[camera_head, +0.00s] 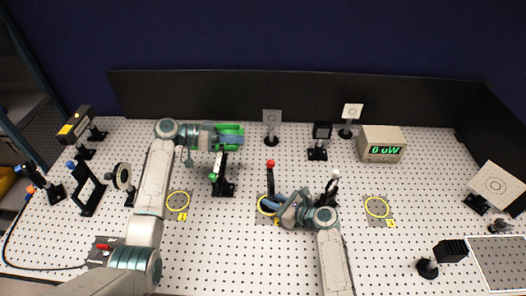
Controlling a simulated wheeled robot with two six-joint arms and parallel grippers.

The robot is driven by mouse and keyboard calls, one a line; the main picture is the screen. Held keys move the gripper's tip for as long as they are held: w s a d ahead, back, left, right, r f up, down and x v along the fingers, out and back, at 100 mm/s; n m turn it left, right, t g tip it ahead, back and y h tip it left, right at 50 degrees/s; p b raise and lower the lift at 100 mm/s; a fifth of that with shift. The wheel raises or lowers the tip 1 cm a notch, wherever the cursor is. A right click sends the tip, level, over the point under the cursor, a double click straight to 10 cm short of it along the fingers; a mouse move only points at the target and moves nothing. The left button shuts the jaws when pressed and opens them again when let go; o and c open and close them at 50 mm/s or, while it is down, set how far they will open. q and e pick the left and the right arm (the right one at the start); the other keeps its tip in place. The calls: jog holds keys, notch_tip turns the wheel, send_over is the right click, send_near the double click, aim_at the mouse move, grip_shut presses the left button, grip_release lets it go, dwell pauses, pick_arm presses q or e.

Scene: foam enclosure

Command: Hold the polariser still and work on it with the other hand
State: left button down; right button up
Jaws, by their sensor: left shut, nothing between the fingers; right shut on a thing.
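My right gripper (277,205) points left and is shut on a dark upright mount with a red tip (270,165). The mount stands at a yellow ring (262,207) on the table; my gripper hides its lower part. I cannot tell for certain which mount is the polariser. My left gripper (238,136) is shut and empty, farther back and to the left of the red-tipped mount, apart from it. Just below it in the picture stands a black mount with a green-topped upright and a small red spot (219,178).
The perforated table (320,230) has free yellow rings at left (178,200) and right (377,207). A meter (381,144) reads 0 uW. A dark mount with a white top (331,185) stands close right of my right gripper. Black walls (300,98) close the back.

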aim_at(271, 166)
pick_arm(q)
jog(key=s+d+n+g, duration=0.4)
jog(key=d+g, duration=0.3)
jog(key=d, duration=0.2)
jog(key=shift+s, duration=0.45)
dwell(0.3)
